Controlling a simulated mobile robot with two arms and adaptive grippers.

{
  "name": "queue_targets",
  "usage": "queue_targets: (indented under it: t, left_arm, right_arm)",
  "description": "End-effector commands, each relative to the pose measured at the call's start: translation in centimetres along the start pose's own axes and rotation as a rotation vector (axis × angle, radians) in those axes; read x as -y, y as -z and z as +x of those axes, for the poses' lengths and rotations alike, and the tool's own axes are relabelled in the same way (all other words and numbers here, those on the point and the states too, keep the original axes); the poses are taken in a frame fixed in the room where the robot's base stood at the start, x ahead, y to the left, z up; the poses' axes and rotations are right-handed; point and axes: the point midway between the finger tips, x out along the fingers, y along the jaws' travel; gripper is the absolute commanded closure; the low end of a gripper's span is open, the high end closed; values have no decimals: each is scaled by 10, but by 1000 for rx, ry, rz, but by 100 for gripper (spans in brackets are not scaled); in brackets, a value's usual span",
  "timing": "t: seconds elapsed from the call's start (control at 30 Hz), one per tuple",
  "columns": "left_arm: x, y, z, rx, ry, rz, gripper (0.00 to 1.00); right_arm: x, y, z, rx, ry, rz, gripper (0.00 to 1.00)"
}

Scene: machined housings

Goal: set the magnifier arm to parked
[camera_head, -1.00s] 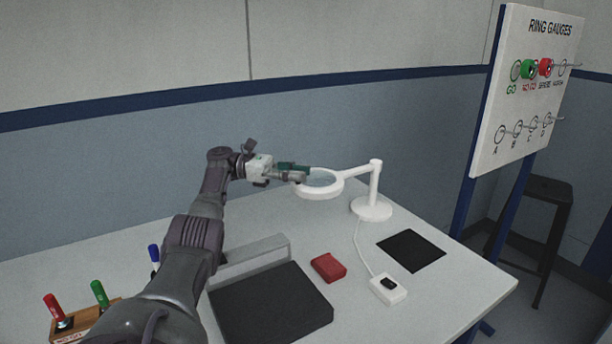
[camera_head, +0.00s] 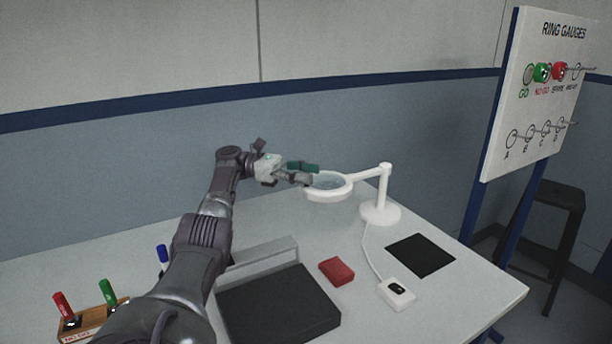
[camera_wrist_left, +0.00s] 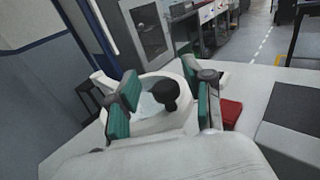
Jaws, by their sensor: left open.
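The magnifier is white, with a round lens ring (camera_head: 328,187) on an arm (camera_head: 368,175) that joins an upright post on a round base (camera_head: 380,214). The ring reaches left from the post over the table. My left gripper (camera_head: 306,173) is open at the ring's left side, its green-padded fingers close to the rim. In the left wrist view the open left gripper (camera_wrist_left: 163,103) has the ring (camera_wrist_left: 150,122) in front of it. A dark round knob (camera_wrist_left: 165,94) shows between the fingers; whether they touch anything I cannot tell. My right gripper is not in view.
A red box (camera_head: 337,271), a black mat (camera_head: 421,255), a white switch box (camera_head: 397,294) and a dark plate (camera_head: 278,308) are on the table (camera_head: 460,300). A wooden holder with coloured plugs (camera_head: 90,322) is front left. A ring gauge board (camera_head: 540,95) stands right.

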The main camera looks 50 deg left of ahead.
Motion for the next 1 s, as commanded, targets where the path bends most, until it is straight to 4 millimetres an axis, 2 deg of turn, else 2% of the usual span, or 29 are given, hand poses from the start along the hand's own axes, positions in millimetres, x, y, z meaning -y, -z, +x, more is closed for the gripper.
queue_targets:
  t: [0.3,0.5,0.63,1.0]
  left_arm:
    - [0,-60,-1,2,-2,6,49]
    - [-1,-87,-1,1,-2,2,49]
    - [0,-93,-1,0,-1,-1,49]
    - [0,-93,-1,-1,-2,-2,49]
  right_arm:
    - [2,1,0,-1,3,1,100]
    - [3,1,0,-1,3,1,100]
    - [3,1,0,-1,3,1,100]
    - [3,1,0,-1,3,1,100]
